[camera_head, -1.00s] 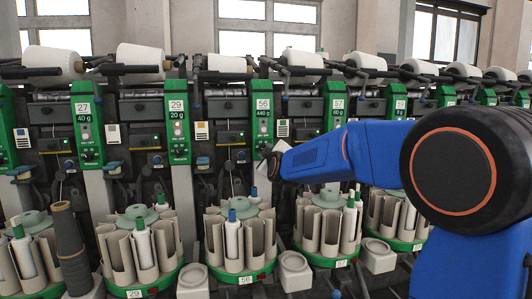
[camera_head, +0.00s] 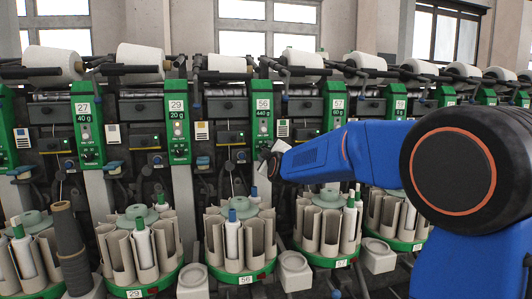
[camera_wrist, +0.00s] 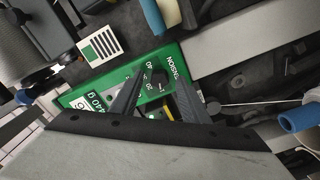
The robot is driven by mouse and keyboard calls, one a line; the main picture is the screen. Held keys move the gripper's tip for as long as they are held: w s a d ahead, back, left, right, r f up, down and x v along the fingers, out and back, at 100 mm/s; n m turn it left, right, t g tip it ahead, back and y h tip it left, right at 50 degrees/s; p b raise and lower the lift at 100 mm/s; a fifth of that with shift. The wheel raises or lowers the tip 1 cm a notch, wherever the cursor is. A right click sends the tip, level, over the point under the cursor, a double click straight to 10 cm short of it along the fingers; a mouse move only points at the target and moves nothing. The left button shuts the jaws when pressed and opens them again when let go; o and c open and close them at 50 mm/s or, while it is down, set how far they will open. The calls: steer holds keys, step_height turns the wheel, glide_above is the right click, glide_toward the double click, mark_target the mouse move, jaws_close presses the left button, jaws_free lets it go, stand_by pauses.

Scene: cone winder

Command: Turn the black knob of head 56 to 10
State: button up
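The green panel of head 56 (camera_head: 262,103) stands in the middle of the head view, with a "56" plate and a "440 g" label. In the wrist view the same panel (camera_wrist: 88,98) lies tilted, with "TENSION" and the numbers 20 and 40 readable. The black knob (camera_wrist: 159,77) sits on it beside these numbers; its exact pointer setting is too small to tell. My gripper (camera_wrist: 161,84) has its two dark fingers apart, one on either side of the knob in the picture. I cannot tell whether they touch it. In the head view my gripper (camera_head: 270,162) is at the panel's lower end, hiding the knob.
Neighbouring green panels 29 (camera_head: 178,120) and 57 (camera_head: 336,105) flank head 56. A white label box (camera_wrist: 99,43) and a blue-tipped part (camera_wrist: 298,118) show near the panel. Round bobbin carousels (camera_head: 240,272) stand below.

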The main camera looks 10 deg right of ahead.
steer(key=s, duration=1.7)
steer(key=shift+s, duration=0.2)
steer(key=s+d+f+m+g, duration=0.2)
steer(key=s+f+m+g, duration=0.1)
steer(key=s+f, duration=0.6)
steer(key=s+d+f+m+g, duration=0.2)
steer(key=s+f, duration=0.6)
steer(key=s, duration=0.9)
steer(key=s+d+f+m+g, duration=0.2)
steer(key=s+f+m+g, duration=0.4)
steer(key=s, duration=0.7)
step_height(320, 180, down, 4)
steer(key=shift+d+r+g, duration=0.15)
steer(key=shift+d+g, duration=0.25)
steer(key=shift+g, duration=0.7)
steer(key=shift+w, duration=0.1)
